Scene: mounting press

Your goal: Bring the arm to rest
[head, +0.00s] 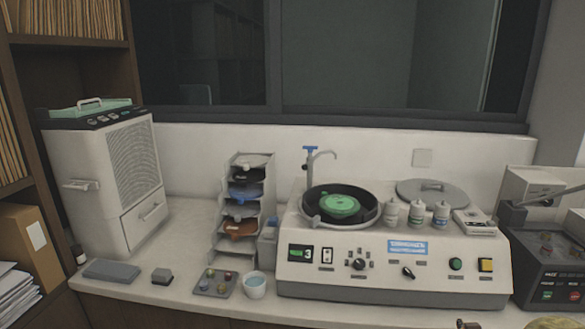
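A white cabinet unit (105,185) stands at the left. A tiered rack (241,205) stands mid-counter. A cup of blue liquid (255,286), a small tray (214,283) and a grey block (162,276) lie near the front edge. The counter between cabinet and rack is clear.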

